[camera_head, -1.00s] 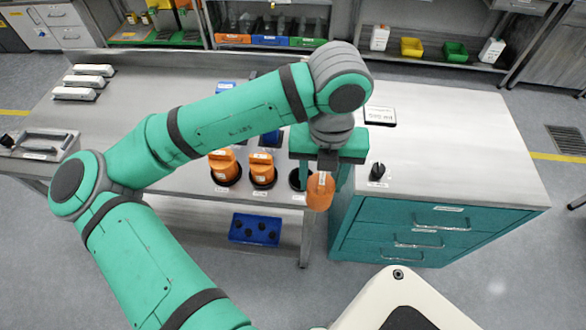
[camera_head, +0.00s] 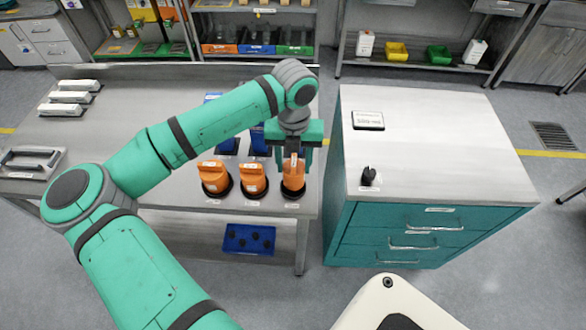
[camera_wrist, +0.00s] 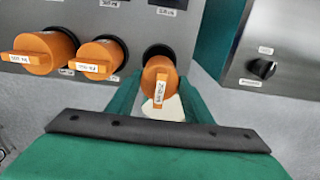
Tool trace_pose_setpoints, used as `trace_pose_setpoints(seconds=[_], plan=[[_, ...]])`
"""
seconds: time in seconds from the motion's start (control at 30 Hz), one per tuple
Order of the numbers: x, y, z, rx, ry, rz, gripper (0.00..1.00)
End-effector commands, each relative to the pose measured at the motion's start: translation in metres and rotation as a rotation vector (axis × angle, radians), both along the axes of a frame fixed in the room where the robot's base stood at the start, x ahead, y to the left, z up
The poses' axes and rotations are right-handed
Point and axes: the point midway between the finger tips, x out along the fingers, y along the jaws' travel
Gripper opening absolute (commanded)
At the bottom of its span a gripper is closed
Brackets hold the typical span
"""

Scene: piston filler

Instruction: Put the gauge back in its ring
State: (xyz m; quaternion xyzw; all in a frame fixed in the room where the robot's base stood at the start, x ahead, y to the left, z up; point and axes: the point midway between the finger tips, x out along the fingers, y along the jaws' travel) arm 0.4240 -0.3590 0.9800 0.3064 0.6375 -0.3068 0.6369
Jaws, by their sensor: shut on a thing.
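My gripper (camera_head: 295,151) is shut on the orange gauge (camera_head: 292,180) by its upper handle, which bears a white label. The gauge is upright at the right end of the row, at the third black ring (camera_head: 293,195). In the wrist view the gauge (camera_wrist: 158,80) hangs between my fingers, and the dark ring (camera_wrist: 158,51) shows just beyond it. The gauge covers part of the ring. I cannot tell whether its bottom is inside the ring or still above it.
Two more orange gauges (camera_head: 214,178) (camera_head: 252,180) stand in black rings to the left. A teal drawer cabinet (camera_head: 420,240) stands to the right, with a black knob (camera_head: 368,177) on top. A blue bin (camera_head: 248,239) sits on the lower shelf.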

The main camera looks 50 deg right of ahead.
Motion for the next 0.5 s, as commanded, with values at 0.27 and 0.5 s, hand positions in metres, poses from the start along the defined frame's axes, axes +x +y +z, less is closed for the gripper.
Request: trace_pose_setpoints(seconds=[0.27, 0.5], plan=[[0.005, -0.002, -0.034, 0.001, -0.001, 0.001, 0.17], [0.005, -0.002, -0.036, 0.000, -0.001, 0.001, 0.17]])
